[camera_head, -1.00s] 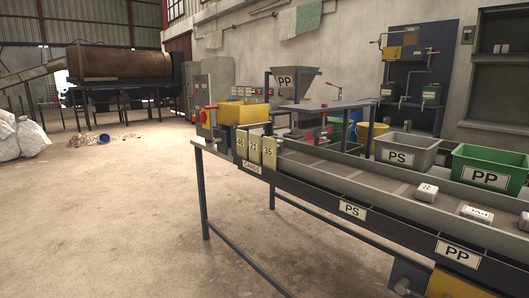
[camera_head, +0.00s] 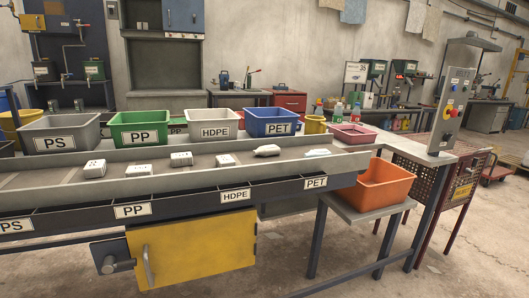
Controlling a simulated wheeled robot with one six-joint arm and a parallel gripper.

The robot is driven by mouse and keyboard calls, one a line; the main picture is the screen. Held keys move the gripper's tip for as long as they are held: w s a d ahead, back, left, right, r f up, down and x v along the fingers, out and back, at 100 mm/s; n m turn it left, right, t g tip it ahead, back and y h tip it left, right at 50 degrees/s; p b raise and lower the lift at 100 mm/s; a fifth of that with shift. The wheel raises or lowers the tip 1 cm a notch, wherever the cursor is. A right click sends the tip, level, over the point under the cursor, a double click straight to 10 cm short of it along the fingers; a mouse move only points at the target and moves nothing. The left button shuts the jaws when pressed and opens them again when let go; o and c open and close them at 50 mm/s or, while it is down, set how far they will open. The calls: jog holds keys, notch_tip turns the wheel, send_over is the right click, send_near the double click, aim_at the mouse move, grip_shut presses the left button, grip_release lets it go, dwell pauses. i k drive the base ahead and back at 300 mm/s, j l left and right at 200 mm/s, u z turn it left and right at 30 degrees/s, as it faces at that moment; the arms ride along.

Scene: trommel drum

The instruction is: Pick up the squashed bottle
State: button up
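A white bottle-shaped item (camera_head: 266,150) lies on its side on the sorting belt, below the blue PET bin. A flat, pale bluish item (camera_head: 317,153) lies to its right, near the belt's right end. Both are small; I cannot tell for sure which of them is the squashed bottle. My gripper is not in view.
Several pale blocks, one a white block (camera_head: 181,159), lie further left on the belt. Labelled bins line its far side, among them a blue PET bin (camera_head: 270,122). An orange bin (camera_head: 378,185) stands below the right end. Floor is clear at lower right.

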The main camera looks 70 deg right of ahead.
aim_at(315, 152)
jog(key=z, duration=2.4)
jog(key=i+l, duration=0.15)
jog(key=i, duration=0.3)
jog(key=i+l+u, duration=0.15)
jog(key=i, duration=0.3)
jog(key=i+l, duration=0.15)
jog(key=i, duration=0.3)
jog(key=u, duration=0.05)
